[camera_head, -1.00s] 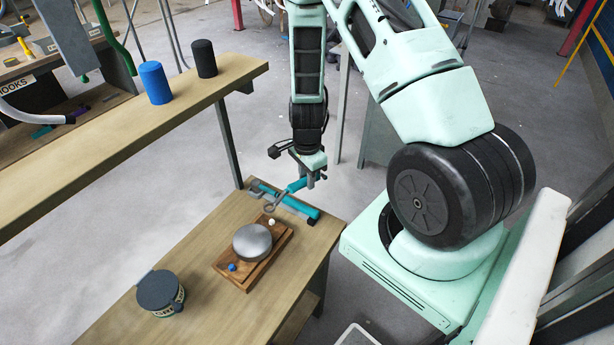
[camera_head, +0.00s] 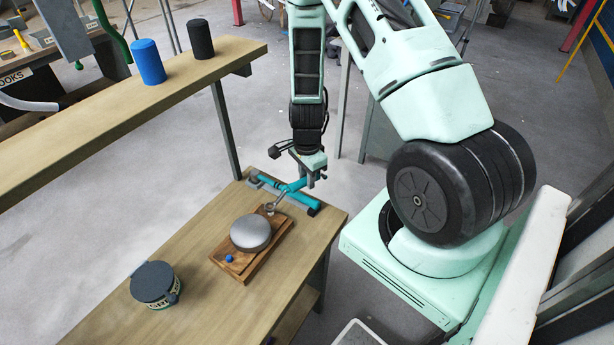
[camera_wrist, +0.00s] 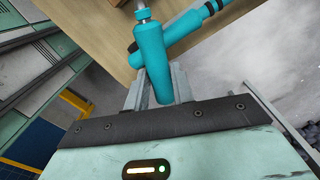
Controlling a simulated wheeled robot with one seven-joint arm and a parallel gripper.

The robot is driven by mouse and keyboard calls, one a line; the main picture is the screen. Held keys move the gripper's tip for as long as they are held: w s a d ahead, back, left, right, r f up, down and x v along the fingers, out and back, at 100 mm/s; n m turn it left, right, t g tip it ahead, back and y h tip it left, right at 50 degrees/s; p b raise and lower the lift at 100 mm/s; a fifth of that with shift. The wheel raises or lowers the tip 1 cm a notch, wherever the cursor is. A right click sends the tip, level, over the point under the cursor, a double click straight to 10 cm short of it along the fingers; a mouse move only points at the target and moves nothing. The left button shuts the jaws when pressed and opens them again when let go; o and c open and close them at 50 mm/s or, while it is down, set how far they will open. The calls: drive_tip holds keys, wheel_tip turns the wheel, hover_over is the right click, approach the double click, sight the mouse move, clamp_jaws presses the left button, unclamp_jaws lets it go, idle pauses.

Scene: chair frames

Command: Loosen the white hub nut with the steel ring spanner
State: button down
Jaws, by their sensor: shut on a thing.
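My gripper (camera_head: 308,172) is shut on the teal handle of the steel ring spanner (camera_head: 296,185). The wrist view shows the handle (camera_wrist: 154,60) between my two fingers (camera_wrist: 158,92), with the steel shank leading off the top edge. In the head view the spanner's ring end reaches down-left to the far end of the wooden block (camera_head: 240,269), where the white hub nut was visible earlier. The nut is now mostly hidden by the ring; I cannot tell whether the ring is around it or above it. A grey dome-shaped hub (camera_head: 251,232) sits on the block.
A blue nut (camera_head: 229,258) is at the block's near end. A second teal-handled tool (camera_head: 304,201) lies on the bench (camera_head: 205,243) beneath the spanner. A dark-lidded tin (camera_head: 153,283) stands at left. A shelf with blue (camera_head: 149,62) and black (camera_head: 202,39) cylinders is behind.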

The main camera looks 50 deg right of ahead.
drive_tip(key=shift+f, duration=0.25)
drive_tip(key=shift+f+b, duration=0.6)
drive_tip(key=shift+b, duration=0.1)
drive_tip(key=shift+f, duration=0.15)
idle(0.3)
